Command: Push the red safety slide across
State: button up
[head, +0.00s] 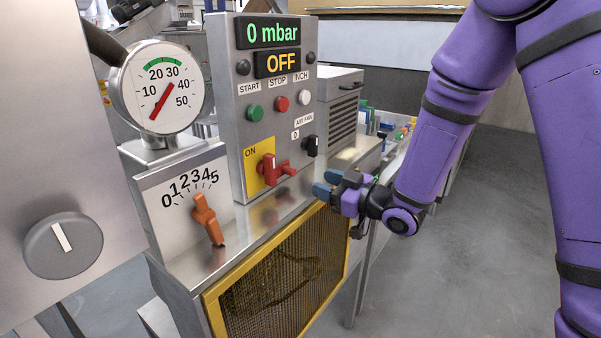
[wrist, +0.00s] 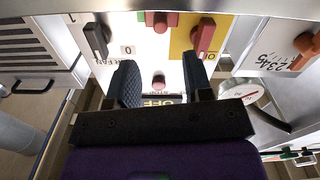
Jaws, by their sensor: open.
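A red handle (head: 267,170) stands on a yellow plate marked ON, low on the grey control panel (head: 231,100). A smaller red piece (head: 286,169) projects just to its right; I cannot tell which of the two is the safety slide. In the wrist view, upside down, the red handle (wrist: 204,38) is at the upper right and the smaller red piece (wrist: 160,20) is at the top middle. My gripper (head: 327,184) is open and empty, to the right of the red parts and apart from them. Its fingers (wrist: 160,64) point toward the panel.
A black knob (head: 311,145) sits right of the red parts. The panel displays (head: 272,33) read 0 mbar and OFF. An orange dial handle (head: 207,218) and a pressure gauge (head: 160,87) are at left. A yellow-framed mesh guard (head: 280,280) lies below.

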aim_at(295, 173)
jog(key=x, duration=0.8)
jog(key=shift+w+a, duration=0.15)
jog(key=shift+a, duration=0.1)
